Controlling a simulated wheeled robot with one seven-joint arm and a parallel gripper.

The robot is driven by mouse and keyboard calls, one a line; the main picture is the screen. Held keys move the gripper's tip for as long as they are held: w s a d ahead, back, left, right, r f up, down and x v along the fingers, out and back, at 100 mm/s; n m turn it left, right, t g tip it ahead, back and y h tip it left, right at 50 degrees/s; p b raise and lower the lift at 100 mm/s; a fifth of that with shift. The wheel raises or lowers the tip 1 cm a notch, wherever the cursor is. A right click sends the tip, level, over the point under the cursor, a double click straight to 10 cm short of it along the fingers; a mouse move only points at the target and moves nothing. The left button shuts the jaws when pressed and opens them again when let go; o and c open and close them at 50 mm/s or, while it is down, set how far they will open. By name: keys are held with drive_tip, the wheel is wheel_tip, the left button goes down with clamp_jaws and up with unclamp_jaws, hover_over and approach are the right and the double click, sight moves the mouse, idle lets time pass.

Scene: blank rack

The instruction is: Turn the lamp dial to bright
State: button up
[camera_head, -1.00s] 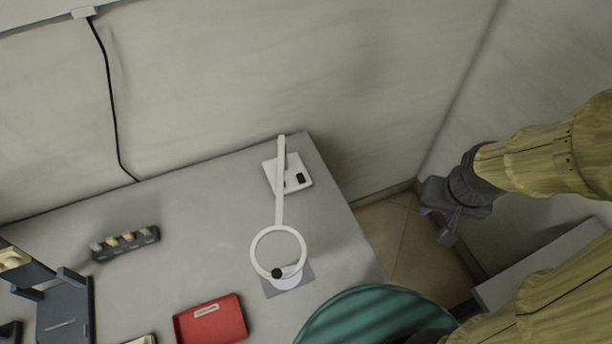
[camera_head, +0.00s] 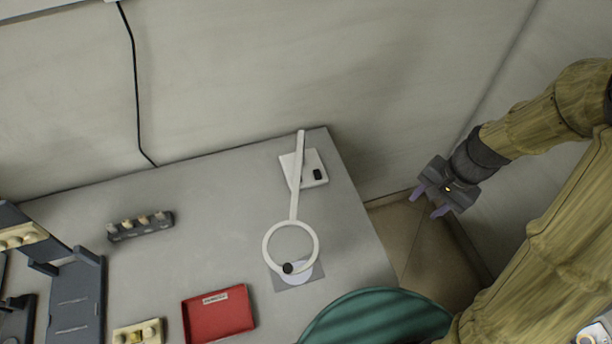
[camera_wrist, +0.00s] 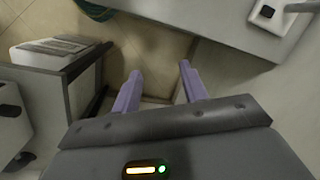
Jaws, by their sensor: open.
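The white lamp has a flat base (camera_head: 308,160) near the table's far right corner, a thin arm and a ring head (camera_head: 266,243). A small black dial (camera_head: 317,174) sits on the base; I cannot read its setting. In the wrist view the base (camera_wrist: 284,22) and dial (camera_wrist: 267,11) show at the top right. My gripper (camera_head: 428,203) is open and empty, off the table's right edge, well right of the lamp. Its two purple fingers (camera_wrist: 160,70) are apart over the floor in the wrist view.
A red tray (camera_head: 218,316), a dark strip with several pegs (camera_head: 140,227) and a dark rack (camera_head: 78,300) stand on the table's left and front. A green rounded seat (camera_head: 375,318) is at the front edge. A grey square with a pale disc (camera_head: 298,275) lies under the ring.

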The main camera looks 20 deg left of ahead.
sight(306, 181)
drive_tip(key=w+a+f+m+g+y, duration=0.1)
drive_tip(key=w+a+f+m+y, duration=0.3)
drive_tip(key=a, duration=0.4)
drive_tip(key=w+a+f+m+g+y, duration=0.2)
drive_tip(key=w+a+f+m+y, duration=0.3)
drive_tip(key=a, duration=0.3)
drive_tip(key=shift+w+m+g+y, duration=0.3)
drive_tip(key=shift+w+m+y, duration=0.45)
drive_tip(key=shift+y, duration=0.15)
drive_tip(key=shift+f, duration=0.1)
drive_tip(key=p+x, duration=0.3)
drive_tip(key=x, duration=1.4)
drive_tip(key=shift+a+f, duration=0.1)
clamp_jaws()
